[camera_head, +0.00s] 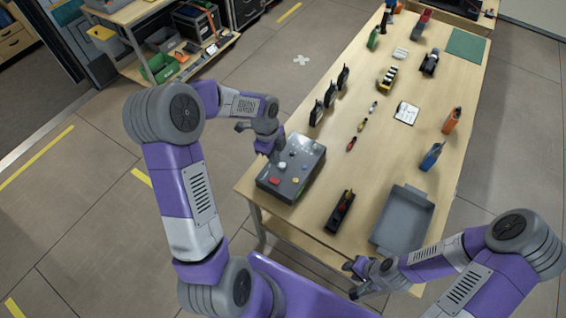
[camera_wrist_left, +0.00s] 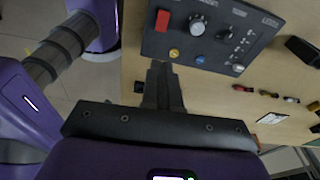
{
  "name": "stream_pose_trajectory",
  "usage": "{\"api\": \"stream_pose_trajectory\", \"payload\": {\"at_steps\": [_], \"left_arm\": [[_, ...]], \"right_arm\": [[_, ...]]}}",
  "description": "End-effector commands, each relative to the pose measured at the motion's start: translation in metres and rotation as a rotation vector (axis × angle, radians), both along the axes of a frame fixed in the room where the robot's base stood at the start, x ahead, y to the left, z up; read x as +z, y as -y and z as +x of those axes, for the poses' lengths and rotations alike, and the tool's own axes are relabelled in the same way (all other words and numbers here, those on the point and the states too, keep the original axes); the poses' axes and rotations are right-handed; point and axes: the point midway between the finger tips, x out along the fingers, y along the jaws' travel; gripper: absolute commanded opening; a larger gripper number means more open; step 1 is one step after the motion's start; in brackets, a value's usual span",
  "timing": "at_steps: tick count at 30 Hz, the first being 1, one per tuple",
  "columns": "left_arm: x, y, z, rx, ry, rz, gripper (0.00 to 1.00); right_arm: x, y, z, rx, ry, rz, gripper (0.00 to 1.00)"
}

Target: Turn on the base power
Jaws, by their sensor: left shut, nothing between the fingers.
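A dark grey control box (camera_head: 297,181) sits at the left edge of the table. My left gripper (camera_head: 268,150) is shut and empty by the box's left edge. In the left wrist view its fingertips (camera_wrist_left: 158,66) point at the panel's near edge, below the red switch. My right gripper (camera_head: 353,280) is open and empty beyond the table's near edge.
A grey tray (camera_head: 428,217) and a black holder (camera_head: 340,211) stand on the near part of the table. Several black upright items (camera_head: 329,96) stand beyond the box. Small red and yellow parts (camera_head: 362,126) lie mid-table. A shelf cart stands at the back left.

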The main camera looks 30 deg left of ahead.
Motion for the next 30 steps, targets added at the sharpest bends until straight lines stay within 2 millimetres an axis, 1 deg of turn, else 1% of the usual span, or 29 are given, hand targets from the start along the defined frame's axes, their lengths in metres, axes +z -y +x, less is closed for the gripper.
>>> {"api": "stream_pose_trajectory", "payload": {"at_steps": [1,4,12,16,20,30], "left_arm": [[0.008,-0.005,0.001,-0.028,0.003,0.011,0.00],[0.013,-0.009,0.001,-0.058,0.003,0.020,0.00],[0.012,-0.009,0.000,-0.060,0.001,0.020,0.00],[0.006,-0.008,0.000,-0.060,0.000,0.019,0.00],[-0.012,-0.006,-0.001,-0.058,-0.004,0.018,0.00],[-0.084,0.004,-0.002,-0.060,-0.004,0.017,0.00]], "right_arm": [[0.002,0.000,0.000,0.000,-0.001,0.000,0.36],[0.002,0.000,0.000,-0.001,-0.001,0.000,0.36],[0.002,0.000,-0.001,-0.001,-0.001,0.000,0.36],[0.001,0.000,-0.001,-0.001,-0.001,0.000,0.36],[0.000,0.000,-0.001,0.000,-0.001,0.000,0.36],[-0.004,0.000,0.000,0.000,-0.001,0.000,0.36]]}}
